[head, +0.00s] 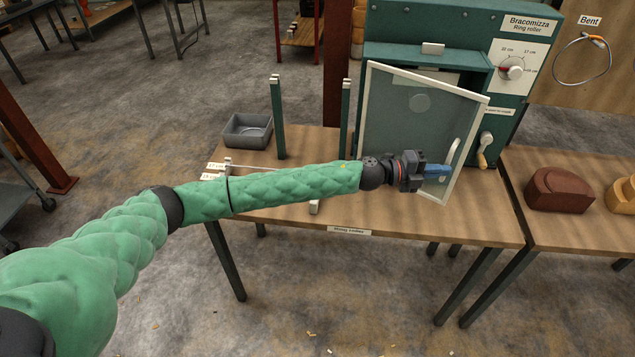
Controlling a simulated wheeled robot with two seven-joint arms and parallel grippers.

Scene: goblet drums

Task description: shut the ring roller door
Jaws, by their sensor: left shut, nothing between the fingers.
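The ring roller (470,28) is a green machine at the back of the table, labelled "Bracomizza Ring roller". Its door (397,123) is a clear panel in a pale frame, standing open at an angle in front of the machine's opening. A pale curved handle (453,152) sits near the door's right edge. My left gripper (443,170) has blue fingertips, is shut and empty, and is at the door's lower right beside the handle. Whether it touches the door or handle I cannot tell. My right gripper is not in view.
The machine has a dial (512,68) and a crank lever (484,148) on its right. Two green posts (278,118) and a grey tray (248,131) stand left on the wooden table (420,218). Brown blocks (558,190) lie on the right table.

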